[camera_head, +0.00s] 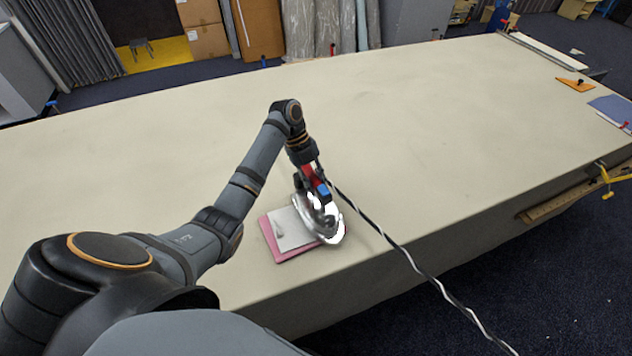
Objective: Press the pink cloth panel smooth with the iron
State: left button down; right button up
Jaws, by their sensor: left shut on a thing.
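The pink cloth panel (293,255) lies flat on the cloth-covered table near its front edge. A light grey sheet (290,229) lies over most of it, so pink shows only along the left and front edges. The iron (332,231), shiny silver with a red and blue handle, is over the right part of the sheet and panel. I cannot tell whether its sole touches them. My left gripper (310,187) is shut on the iron's handle from above. My right gripper is not in view.
A black-and-white cord (412,262) runs from the iron across the table's front edge towards the lower right. The long table (420,120) is mostly bare. At its far right lie an orange piece (575,84) and a blue sheet (612,106); a yellow clamp (606,180) grips the edge.

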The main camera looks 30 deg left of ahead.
pick_arm(q)
jog(key=shift+s+f, duration=0.1)
jog(key=shift+f, duration=0.35)
dwell(1.6)
dwell(0.4)
notch_tip(320, 180, up, 7)
jog(key=p, duration=0.5)
jog(key=shift+r+p, duration=0.2)
jog(key=shift+p, duration=0.1)
jog(key=shift+f, duration=0.1)
